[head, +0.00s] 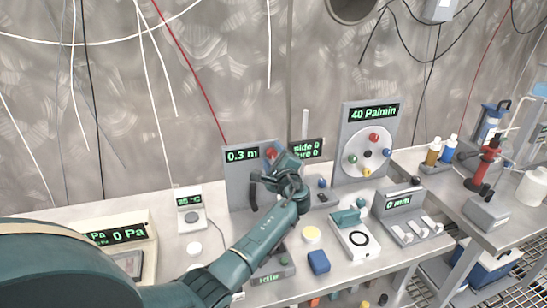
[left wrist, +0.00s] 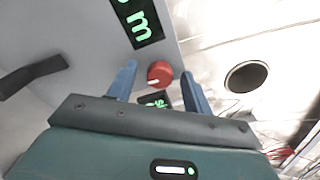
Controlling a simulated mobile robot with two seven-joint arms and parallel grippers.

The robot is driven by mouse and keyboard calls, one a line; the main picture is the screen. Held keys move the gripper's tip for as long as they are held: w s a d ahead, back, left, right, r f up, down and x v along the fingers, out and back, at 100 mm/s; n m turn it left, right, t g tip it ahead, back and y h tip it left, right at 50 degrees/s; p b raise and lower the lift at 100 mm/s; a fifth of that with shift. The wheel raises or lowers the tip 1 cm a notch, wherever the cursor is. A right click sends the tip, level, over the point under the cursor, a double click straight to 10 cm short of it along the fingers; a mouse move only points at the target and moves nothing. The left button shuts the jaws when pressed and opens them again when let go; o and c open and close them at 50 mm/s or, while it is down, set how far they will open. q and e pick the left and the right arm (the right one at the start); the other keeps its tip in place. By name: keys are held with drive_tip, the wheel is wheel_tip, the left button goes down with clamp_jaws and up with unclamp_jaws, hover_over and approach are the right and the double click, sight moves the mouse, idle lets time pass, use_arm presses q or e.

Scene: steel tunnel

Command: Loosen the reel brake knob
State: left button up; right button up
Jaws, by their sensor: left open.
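The red knob (head: 271,153) sits on the upright grey panel (head: 236,178) with the green "0.3 m" display. It is partly hidden by my left gripper (head: 280,170) in the head view. In the left wrist view the red knob (left wrist: 160,73) shows a pale mark and lies between the two blue fingers of my left gripper (left wrist: 159,78). The fingers are apart, one on each side of it. I cannot tell whether they touch it. My right gripper is in neither view.
A black handle (head: 253,191) is on the same panel, left of my gripper. A "40 Pa/min" panel (head: 345,170) with coloured knobs stands to the right. A blue block (head: 318,262) and a white device with a black ring (head: 352,250) are on the bench in front.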

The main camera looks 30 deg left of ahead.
use_arm(q)
drive_tip(key=shift+c, duration=0.2)
drive_tip(key=c, duration=0.9)
drive_tip(key=shift+f, duration=0.1)
